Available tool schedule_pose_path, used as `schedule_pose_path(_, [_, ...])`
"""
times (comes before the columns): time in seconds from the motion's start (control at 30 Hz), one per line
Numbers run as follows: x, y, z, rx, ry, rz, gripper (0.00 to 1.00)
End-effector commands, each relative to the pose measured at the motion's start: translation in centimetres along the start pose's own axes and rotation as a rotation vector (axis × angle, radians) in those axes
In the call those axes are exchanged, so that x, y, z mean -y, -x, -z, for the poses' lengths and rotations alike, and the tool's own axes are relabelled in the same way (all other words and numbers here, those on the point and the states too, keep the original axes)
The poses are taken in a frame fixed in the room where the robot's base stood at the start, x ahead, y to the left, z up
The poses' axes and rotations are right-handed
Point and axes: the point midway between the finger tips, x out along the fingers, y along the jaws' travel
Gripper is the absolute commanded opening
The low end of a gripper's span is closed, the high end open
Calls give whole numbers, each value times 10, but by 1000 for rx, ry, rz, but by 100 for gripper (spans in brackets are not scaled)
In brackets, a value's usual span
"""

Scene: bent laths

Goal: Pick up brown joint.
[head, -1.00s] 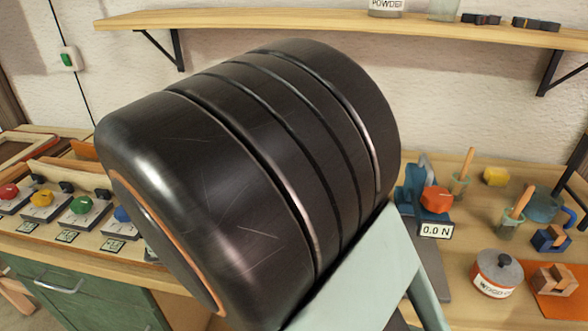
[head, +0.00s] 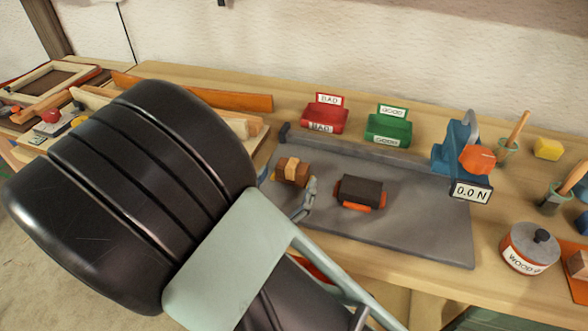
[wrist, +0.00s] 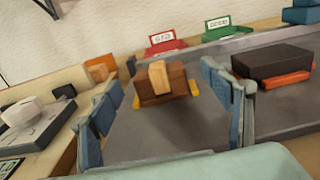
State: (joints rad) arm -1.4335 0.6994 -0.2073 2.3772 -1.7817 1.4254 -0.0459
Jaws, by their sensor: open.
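The brown joint (head: 292,171), a small brown wooden block with a paler piece across it, sits on the grey plate (head: 420,220) at its left part. In the wrist view the brown joint (wrist: 173,82) appears ahead, between the two blue-grey fingers, with yellow bits at its sides. My gripper (wrist: 165,100) is open and empty, its fingers spread to the left and right of the line to the joint. In the head view part of my gripper (head: 306,200) shows just in front of the joint; the rest is hidden behind my arm.
A dark block on an orange base (head: 360,191) lies right of the joint. A red BAD bin (head: 325,118) and green GOOD bin (head: 388,130) stand behind. A blue force gauge (head: 456,148) stands right, a tin (head: 522,250) beyond. The plate's front right is clear.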

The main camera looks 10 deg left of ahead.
Motion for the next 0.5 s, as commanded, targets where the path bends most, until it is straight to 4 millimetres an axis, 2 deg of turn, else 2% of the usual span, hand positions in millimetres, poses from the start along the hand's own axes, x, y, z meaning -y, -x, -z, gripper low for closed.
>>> schedule_pose_path(0.17, [-1, -16, 0, 0, -1, 2, 72])
schedule_pose_path(0.4, [-3, -50, 1, 0, 0, 2, 72])
schedule_pose_path(0.5, [-3, -55, 1, 0, 0, 1, 72])
